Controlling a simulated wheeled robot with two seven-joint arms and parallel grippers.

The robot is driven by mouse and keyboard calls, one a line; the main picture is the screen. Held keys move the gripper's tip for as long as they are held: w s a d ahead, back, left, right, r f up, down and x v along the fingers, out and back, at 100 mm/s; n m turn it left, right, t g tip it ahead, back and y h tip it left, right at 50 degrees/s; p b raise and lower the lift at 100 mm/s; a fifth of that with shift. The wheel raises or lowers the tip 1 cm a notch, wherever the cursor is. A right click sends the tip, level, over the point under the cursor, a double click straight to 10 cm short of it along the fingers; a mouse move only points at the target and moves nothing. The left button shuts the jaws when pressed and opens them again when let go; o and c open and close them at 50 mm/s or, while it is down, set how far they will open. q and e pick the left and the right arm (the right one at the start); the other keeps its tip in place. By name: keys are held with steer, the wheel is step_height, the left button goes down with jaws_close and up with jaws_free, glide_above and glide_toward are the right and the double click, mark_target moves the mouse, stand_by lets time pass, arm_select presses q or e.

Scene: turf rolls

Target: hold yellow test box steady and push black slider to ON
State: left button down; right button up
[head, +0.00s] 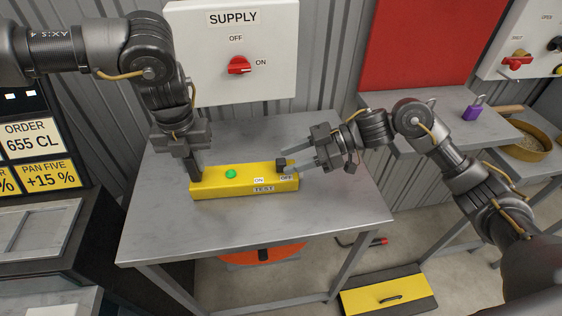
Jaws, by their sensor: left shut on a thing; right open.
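The yellow test box (220,188) lies on the grey metal table, with a green round light or button (230,174) on top and labels ON, OFF and TEST. The black slider (281,163) stands near the box's right end, by the OFF label. My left gripper (195,175) points down and is shut on the box's left end. My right gripper (296,160) comes in from the right and is open, with its fingertips at the slider. I cannot tell whether they touch it.
The grey table (165,230) is clear around the box. A white SUPPLY panel (210,80) with a red knob hangs behind it. A side shelf (425,120) on the right holds a purple padlock (472,112). A yellow case (390,299) lies on the floor.

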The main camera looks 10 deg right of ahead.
mark_target(280, 161)
steer(key=shift+x, duration=1.7)
jaws_close()
